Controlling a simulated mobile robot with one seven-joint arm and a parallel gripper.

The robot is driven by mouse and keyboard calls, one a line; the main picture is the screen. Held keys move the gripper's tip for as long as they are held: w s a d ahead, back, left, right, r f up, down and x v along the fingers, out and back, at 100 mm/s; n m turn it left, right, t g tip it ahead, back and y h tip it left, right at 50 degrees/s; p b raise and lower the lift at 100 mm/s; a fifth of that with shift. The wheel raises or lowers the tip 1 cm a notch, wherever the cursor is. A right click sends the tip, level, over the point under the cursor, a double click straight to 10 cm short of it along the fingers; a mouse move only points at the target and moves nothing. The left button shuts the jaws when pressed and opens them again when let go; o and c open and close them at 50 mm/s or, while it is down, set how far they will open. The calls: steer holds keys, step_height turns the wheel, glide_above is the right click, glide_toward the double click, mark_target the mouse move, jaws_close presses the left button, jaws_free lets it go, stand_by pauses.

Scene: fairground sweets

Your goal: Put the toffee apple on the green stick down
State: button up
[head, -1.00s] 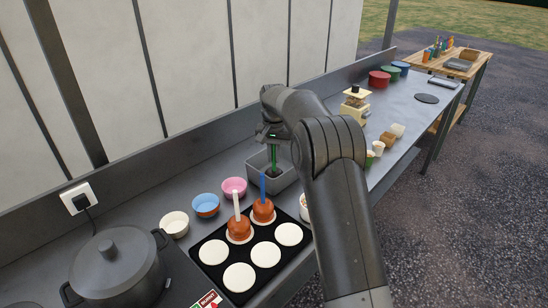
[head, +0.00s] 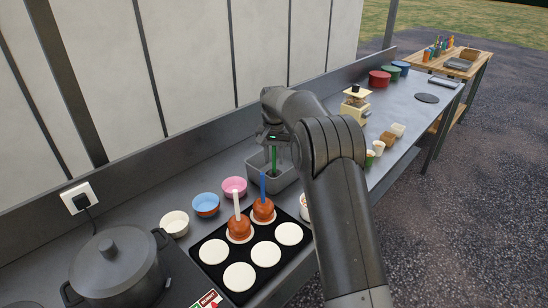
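My gripper (head: 273,142) points down over the grey tub (head: 286,180). It appears shut on the upper part of the green stick (head: 274,161), which stands about upright. The stick's lower end goes down inside the tub; the apple on it is hidden or too dark to make out. A black tray (head: 228,227) with white discs stands in front. A toffee apple with a white stick (head: 239,228) and one with a blue stick (head: 263,210) sit upright on its two back right discs. Several discs are bare, such as the front one (head: 239,277).
Pink (head: 234,188), blue (head: 206,205) and cream (head: 174,224) bowls stand left of the tub. A dark lidded pot (head: 118,268) is at front left.

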step_height(320, 180, up, 11)
steer(key=shift+f, duration=0.15)
steer(key=shift+s+r, duration=0.1)
steer(key=shift+r, duration=0.75)
steer(key=s+d+r+t, duration=0.1)
steer(key=s+d+r, duration=0.25)
steer(key=s, duration=0.35)
steer(key=s+d+r+n+t, duration=0.1)
steer(key=s+d+r, duration=0.1)
steer(key=s+r, duration=0.3)
steer(key=s+d+r+t, duration=0.1)
steer(key=s+d+r, duration=0.15)
steer(key=s, duration=0.55)
steer(key=s+d+f+t, duration=0.1)
steer(key=s+f, duration=0.2)
steer(key=s, duration=0.5)
steer(key=s+d+f, duration=0.2)
steer(key=s+f, duration=0.2)
steer(key=s, duration=0.5)
steer(key=s+d+f+n+t, duration=0.1)
steer(key=s+d+f, duration=0.1)
steer(key=s, duration=0.6)
steer(key=shift+s+f+t, duration=0.2)
steer(key=shift+f+t, duration=0.1)
steer(key=shift+f, duration=0.45)
